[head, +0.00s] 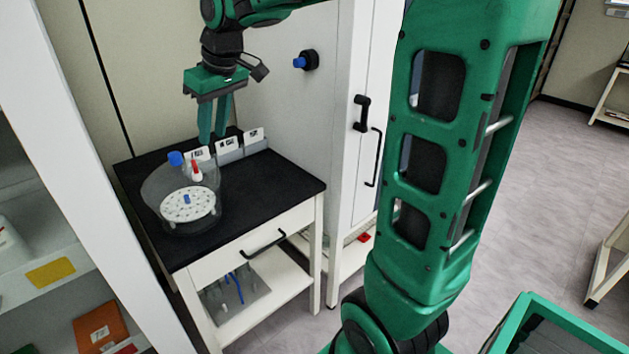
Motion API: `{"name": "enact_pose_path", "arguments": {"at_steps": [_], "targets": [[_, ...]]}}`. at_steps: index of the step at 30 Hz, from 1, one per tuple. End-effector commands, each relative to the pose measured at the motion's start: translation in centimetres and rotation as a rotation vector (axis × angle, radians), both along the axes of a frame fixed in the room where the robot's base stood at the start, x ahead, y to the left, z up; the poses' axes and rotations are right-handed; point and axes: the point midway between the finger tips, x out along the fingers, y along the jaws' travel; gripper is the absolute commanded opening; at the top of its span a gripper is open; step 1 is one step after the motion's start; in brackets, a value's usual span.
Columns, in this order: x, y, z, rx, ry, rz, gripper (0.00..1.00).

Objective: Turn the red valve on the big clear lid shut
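The big clear lid (152,190) is a transparent dome on the black-topped cart at the left. The red valve (195,167) is a small red handle with a white part, near the right side of the lid's top. Its exact turn is too small to tell. A blue knob (175,158) sits left of it on the lid. A white perforated plate (180,207) shows through the clear wall. My gripper (212,138) points down, behind and above the red valve, apart from it. Its two green fingers are a little apart, with nothing visible between them.
White labelled cards in grey holders (229,148) stand along the back of the black cart top (270,185), close to my fingertips. A tall white cabinet (340,60) with a blue knob (299,62) on its side stands behind. The cart top's right front is clear.

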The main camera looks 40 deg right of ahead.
Motion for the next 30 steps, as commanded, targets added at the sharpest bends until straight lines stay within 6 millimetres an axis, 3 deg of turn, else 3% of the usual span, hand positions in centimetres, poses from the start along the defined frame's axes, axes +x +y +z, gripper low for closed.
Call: {"name": "enact_pose_path", "arguments": {"at_steps": [15,30], "targets": [[-6.8,-5.2,-2.6,-0.009,0.084,-0.207,0.28],[-13.9,-9.1,-5.3,-0.005,0.163,-0.402,0.28]]}}
